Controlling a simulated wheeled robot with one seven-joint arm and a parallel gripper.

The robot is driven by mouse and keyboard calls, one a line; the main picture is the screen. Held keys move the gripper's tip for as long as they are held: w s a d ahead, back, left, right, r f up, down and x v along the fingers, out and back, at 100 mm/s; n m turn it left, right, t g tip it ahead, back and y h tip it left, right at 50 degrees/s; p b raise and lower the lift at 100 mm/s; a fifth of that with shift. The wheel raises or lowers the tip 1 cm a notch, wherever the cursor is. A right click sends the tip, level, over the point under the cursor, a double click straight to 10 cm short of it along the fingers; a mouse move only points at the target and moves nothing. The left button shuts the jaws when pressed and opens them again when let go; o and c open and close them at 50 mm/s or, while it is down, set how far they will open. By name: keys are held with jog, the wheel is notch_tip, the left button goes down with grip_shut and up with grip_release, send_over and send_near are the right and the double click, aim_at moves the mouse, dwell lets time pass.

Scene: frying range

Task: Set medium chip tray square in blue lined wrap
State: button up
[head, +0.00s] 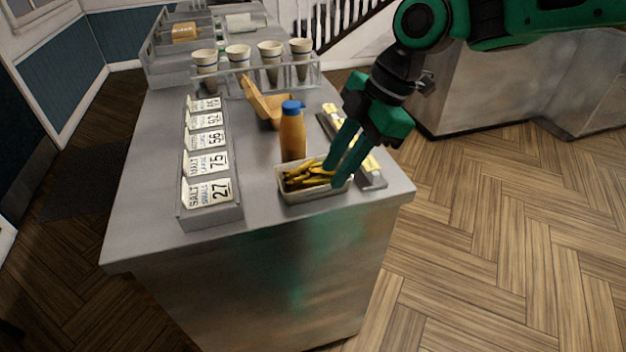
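A small pale chip tray (315,194) full of yellow chips (308,175) stands near the front right of the grey counter. My gripper (334,174) reaches down from the upper right to the tray's right end. Its two green fingers show a gap between them, with the tips over or at the tray; I cannot tell whether they touch it. No flat blue lined wrap can be made out clearly.
A brown bottle with a blue cap (292,135) stands just behind the tray. A tan open carton (268,106) is behind that. A rack of numbered cards (209,165) lies left; a cup rack (268,78) stands behind. A grey holder with yellow cards (372,180) is right.

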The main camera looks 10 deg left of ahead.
aim_at(313, 180)
jog(key=shift+s+a+x, duration=0.1)
jog(key=shift+x, duration=1.15)
jog(key=shift+s+a+x, duration=0.1)
jog(key=shift+s+x, duration=0.05)
jog(key=shift+x, duration=1.15)
jog(key=shift+r, duration=0.15)
jog(key=shift+c, duration=0.7)
grip_shut()
